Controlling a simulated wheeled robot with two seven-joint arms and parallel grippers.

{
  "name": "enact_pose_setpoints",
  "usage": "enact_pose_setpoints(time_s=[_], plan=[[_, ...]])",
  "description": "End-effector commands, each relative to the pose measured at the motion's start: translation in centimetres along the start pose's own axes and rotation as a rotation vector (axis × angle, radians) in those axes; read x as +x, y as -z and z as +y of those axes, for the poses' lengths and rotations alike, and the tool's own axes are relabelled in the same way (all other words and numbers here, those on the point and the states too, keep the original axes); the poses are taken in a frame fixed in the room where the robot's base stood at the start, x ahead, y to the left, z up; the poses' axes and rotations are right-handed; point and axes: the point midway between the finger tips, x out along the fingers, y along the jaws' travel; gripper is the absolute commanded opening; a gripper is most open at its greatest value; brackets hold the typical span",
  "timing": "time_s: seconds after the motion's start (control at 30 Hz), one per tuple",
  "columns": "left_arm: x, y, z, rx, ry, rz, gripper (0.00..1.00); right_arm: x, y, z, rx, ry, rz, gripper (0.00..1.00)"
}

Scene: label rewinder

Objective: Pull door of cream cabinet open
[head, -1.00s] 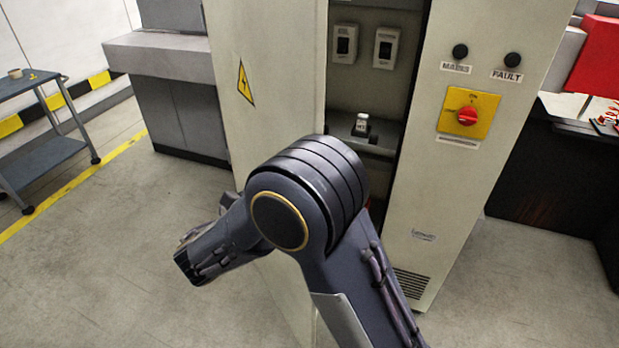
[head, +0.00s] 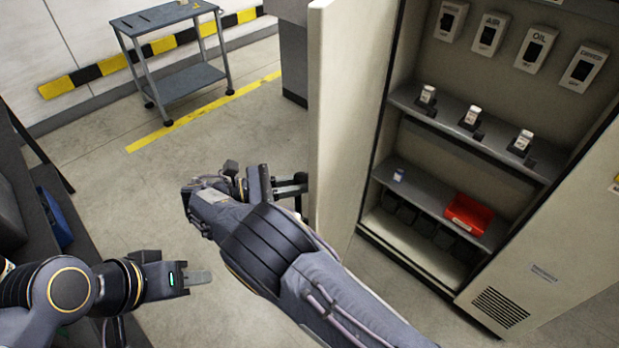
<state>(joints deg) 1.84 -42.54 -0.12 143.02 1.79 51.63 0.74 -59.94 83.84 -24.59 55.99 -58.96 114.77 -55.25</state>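The cream cabinet (head: 556,240) stands at the right with its front open onto its shelves. Its cream door (head: 345,110) is swung well out to the left of the opening. My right arm crosses from the bottom, and its gripper (head: 290,189) is at the left side of the door, close to the panel. The handle is not clearly visible, and I cannot tell whether that gripper holds it. My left gripper (head: 198,278) is at the lower left, over the floor and apart from the door. Its fingers appear edge-on, so their gap does not show.
A grey cart (head: 189,80) stands at the back left. A dark bench (head: 25,225) is at the left edge. Floor is clear between cart and arms.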

Motion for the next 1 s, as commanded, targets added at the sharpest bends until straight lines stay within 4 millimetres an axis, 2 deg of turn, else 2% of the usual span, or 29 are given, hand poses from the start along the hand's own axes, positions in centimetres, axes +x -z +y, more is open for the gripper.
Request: enact_pose_setpoints(time_s=[0.47, 0.5, 0.6, 1.0], plan=[[-0.1, 0.04, 0.05, 0.0, 0.0, 0.0, 0.36, -0.28, 0.09, -0.01, -0.002, 0.009, 0.002, 0.0], [-0.1, 0.04, 0.05, 0.0, 0.0, 0.0, 0.36, -0.28, 0.08, 0.0, -0.002, 0.009, 0.002, 0.2], [-0.11, 0.05, 0.05, 0.0, 0.0, 0.0, 0.36, -0.26, 0.06, 0.02, -0.001, 0.009, 0.001, 0.33], [-0.11, 0.05, 0.05, 0.0, 0.0, 0.0, 0.36, -0.2, 0.01, 0.07, 0.0, 0.008, 0.001, 0.33]])
